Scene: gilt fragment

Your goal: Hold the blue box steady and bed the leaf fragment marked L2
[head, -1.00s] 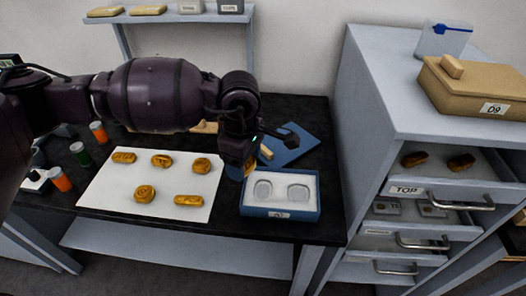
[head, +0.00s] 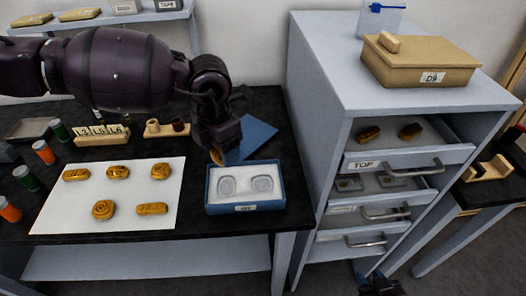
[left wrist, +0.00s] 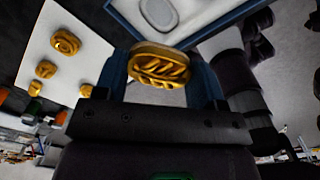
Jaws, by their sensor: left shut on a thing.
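The blue box (head: 262,208) stands open on the black table, with white foam and two empty oval recesses inside. Its rim also shows at the top of the left wrist view (left wrist: 205,36). My left gripper (head: 216,150) is over the box's back left corner. In the left wrist view it is shut on a gold leaf fragment (left wrist: 158,67) with slanted ridges; I cannot read a mark on it. Several gold fragments, one of them round (head: 103,209), lie on a white sheet (head: 60,215). My right gripper (head: 378,285) shows at the bottom edge, away from the box; its jaws are unclear.
A blue panel (head: 255,134) lies behind the box. A grey drawer cabinet (head: 312,150) stands right of the table, with drawers pulled out and a tan box (head: 420,72) on top. Orange and green jars (head: 44,152) line the left side. A label rack (head: 102,139) stands behind the sheet.

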